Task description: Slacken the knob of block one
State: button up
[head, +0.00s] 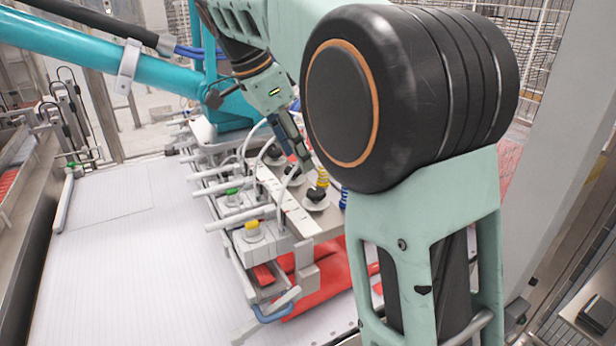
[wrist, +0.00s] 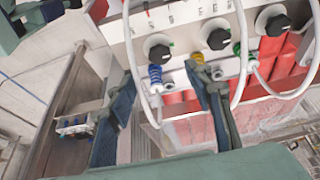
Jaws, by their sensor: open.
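Three black round knobs on pale discs show on the plate in the wrist view: a left knob (wrist: 160,52), a middle knob (wrist: 217,38) and a right knob (wrist: 277,24). I cannot tell which belongs to block one. My gripper (wrist: 160,72) is open and empty. Its two dark blue fingers point toward the plate, and the left knob appears between and beyond the fingertips. In the head view my gripper (head: 292,140) is over the plate, among the hoses. A black knob (head: 316,196) shows near the plate's front end there; the fingers partly hide others.
A blue spring fitting (wrist: 155,75) is close to the left knob, and white hoses (wrist: 240,50) loop around the right finger. Red vacuum parts (head: 320,290) hang below the metal plate (head: 290,208). Yellow-topped (head: 252,228) and green-topped fittings stand at left.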

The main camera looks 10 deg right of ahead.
aim_at(315, 191)
jog(key=x, duration=0.9)
jog(key=shift+d+f, duration=0.25)
jog(key=c, duration=1.2)
jog(key=shift+o, duration=0.2)
